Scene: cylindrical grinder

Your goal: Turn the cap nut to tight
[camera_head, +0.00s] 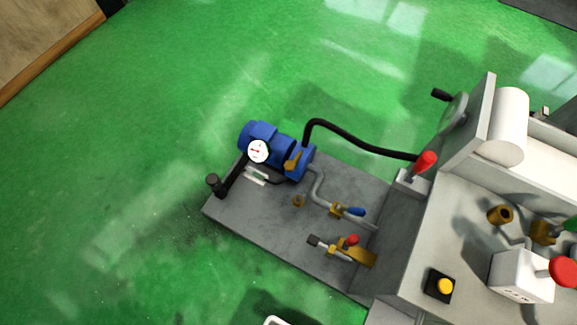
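I cannot tell for certain which part is the cap nut. A small brass nut-like piece (299,201) sits on the grey base plate (265,220), in front of the blue pump (275,146). A larger hollow brass piece (500,214) is on the machine's grey top at the right. Brass fittings also show on the pipe with the blue-handled valve (355,211) and at the red-handled valve (351,240). Whether any of them is tight cannot be seen. My gripper is not in view.
A black hose (360,143) arcs from the pump to the grinder body. A round gauge (258,151) faces up beside the pump. A red-topped lever (425,162), yellow button (445,286) and red knob (564,271) stand on the machine. The green floor (130,150) at left is clear.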

